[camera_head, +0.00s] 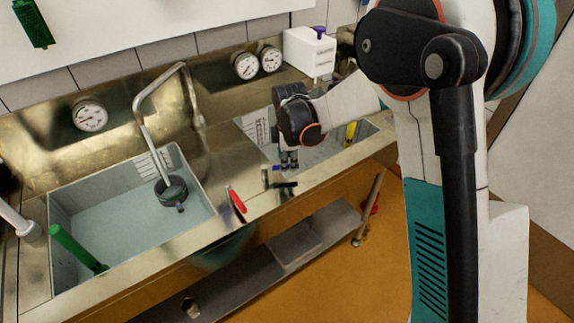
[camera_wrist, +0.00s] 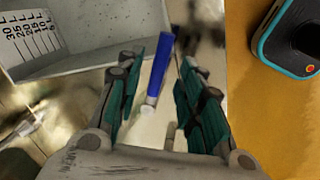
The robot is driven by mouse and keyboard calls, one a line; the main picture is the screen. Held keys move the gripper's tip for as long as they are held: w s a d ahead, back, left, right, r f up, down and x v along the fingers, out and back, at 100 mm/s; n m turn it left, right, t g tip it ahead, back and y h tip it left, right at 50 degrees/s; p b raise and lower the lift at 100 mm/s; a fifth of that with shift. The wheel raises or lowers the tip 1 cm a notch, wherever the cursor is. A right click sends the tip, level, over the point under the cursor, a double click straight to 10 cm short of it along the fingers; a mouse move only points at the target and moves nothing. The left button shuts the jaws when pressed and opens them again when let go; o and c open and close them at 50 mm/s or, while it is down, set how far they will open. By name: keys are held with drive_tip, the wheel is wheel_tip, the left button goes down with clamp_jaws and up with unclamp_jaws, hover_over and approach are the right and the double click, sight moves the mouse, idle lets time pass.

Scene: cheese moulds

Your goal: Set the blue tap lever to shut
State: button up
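The blue tap lever (camera_wrist: 158,66) shows in the wrist view, lying lengthwise between the two fingers of my gripper (camera_wrist: 162,58). The fingers are apart, with gaps on both sides of the lever, so my gripper is open around it or just above it. I cannot tell the exact height. In the head view my gripper (camera_head: 276,184) is at the front edge of the right basin. Only a small bit of blue shows beside its fingers there, and most of the lever is hidden.
A red lever (camera_head: 237,200) stands on the front edge left of my gripper. The left basin (camera_head: 110,240) holds a green-handled tool (camera_head: 78,248) and a cup-like strainer under a bent pipe (camera_head: 146,125). A white container (camera_head: 310,52) stands behind. A low shelf (camera_head: 290,245) runs below the front.

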drive_tip(key=shift+w+f, duration=0.25)
drive_tip(key=shift+f, duration=1)
drive_tip(key=shift+c, duration=0.6)
clamp_jaws()
